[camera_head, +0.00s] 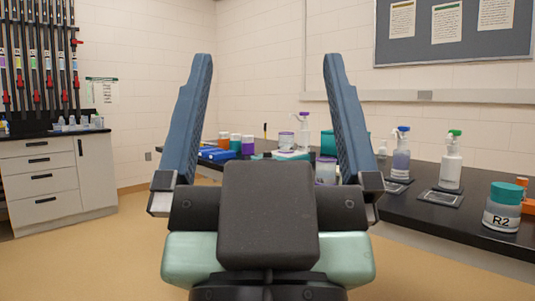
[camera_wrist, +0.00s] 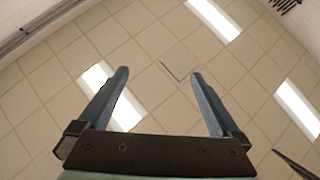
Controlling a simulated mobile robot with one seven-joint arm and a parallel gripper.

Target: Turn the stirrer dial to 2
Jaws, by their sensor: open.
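My gripper (camera_head: 268,58) stands in the foreground of the head view with its two blue fingers pointing up and spread wide apart. Nothing is between the fingers. In the wrist view my gripper (camera_wrist: 160,74) is open and empty against the ceiling. I cannot make out a stirrer or its dial in either view. My gripper hides part of the dark bench (camera_head: 425,212) behind it. My gripper is apart from the bench.
Along the bench stand a jar marked R2 (camera_head: 502,210), a green-topped bottle (camera_head: 450,165), a blue-topped spray bottle (camera_head: 401,160) and several small jars. A white drawer cabinet (camera_head: 50,180) with a rack above stands at the left. Tan floor (camera_head: 75,265) is clear at the front left.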

